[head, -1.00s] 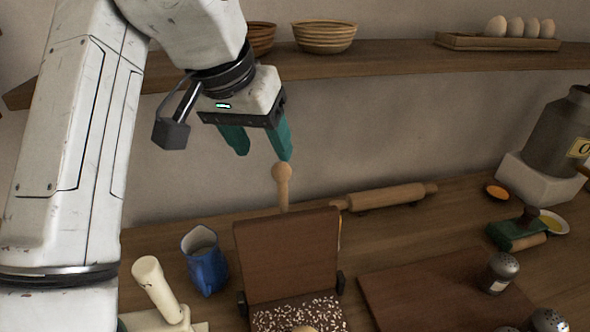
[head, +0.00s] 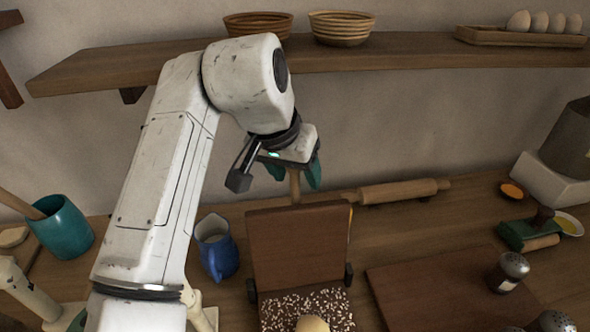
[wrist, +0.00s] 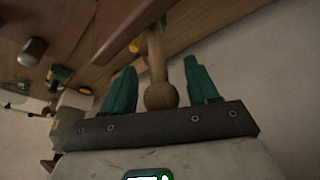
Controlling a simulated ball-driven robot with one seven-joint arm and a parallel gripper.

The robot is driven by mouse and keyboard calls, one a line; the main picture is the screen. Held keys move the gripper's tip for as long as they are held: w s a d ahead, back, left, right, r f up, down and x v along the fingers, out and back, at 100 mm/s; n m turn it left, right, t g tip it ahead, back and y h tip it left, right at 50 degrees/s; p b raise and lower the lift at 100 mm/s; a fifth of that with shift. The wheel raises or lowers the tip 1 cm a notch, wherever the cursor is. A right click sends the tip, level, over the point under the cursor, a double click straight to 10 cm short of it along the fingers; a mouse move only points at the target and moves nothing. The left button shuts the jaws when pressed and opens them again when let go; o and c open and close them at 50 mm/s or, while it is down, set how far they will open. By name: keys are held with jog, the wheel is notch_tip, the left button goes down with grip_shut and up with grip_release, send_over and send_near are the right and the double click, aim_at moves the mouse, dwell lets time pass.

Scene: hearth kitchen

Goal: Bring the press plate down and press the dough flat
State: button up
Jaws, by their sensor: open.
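The dough press stands open on the counter in the head view. Its brown press plate (head: 300,248) is raised nearly upright, and its wooden handle (head: 295,186) sticks up behind the plate. The press base (head: 283,308) is speckled dark and white. The pale dough (head: 312,324) lies on it, partly cut off by the bottom edge. My gripper (head: 294,178) is open at the handle, one green finger on each side. In the wrist view the handle's round knob (wrist: 160,96) is between the open fingers, with gaps on both sides.
A blue jug (head: 217,250) stands left of the press, close to my arm. A rolling pin (head: 403,191) lies behind at the right. A wooden board (head: 435,290) with a shaker (head: 509,270) is to the right. A shelf (head: 420,55) with bowls runs above.

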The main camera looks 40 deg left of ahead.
grip_shut()
dwell(0.4)
